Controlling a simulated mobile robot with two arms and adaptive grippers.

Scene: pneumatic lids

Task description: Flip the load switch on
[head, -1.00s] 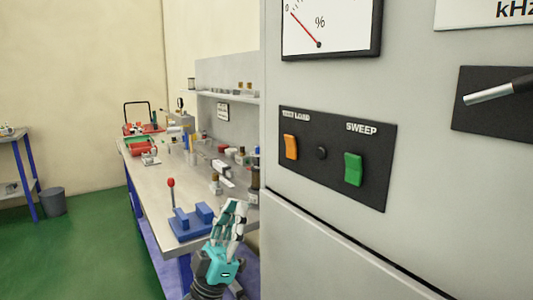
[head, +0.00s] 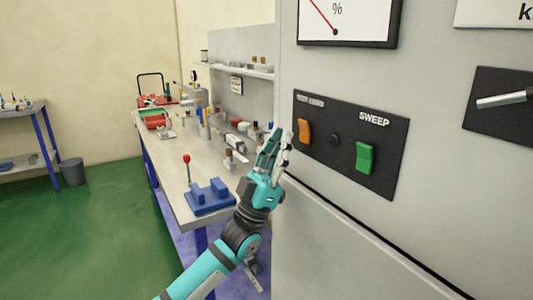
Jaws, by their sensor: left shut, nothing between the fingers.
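The load switch (head: 304,132) is an orange rocker at the left end of a dark panel (head: 351,171) on the grey cabinet front. The label above it is hard to read now. My left gripper (head: 277,136) is teal and grey, shut and empty. Its fingertips point up, just left of and slightly below the orange rocker in the picture. I cannot tell whether they touch the cabinet. My right gripper is not in view.
A lever (head: 502,100) is to the right. A workbench (head: 176,178) with a blue fixture (head: 209,197) and several small parts stands at left.

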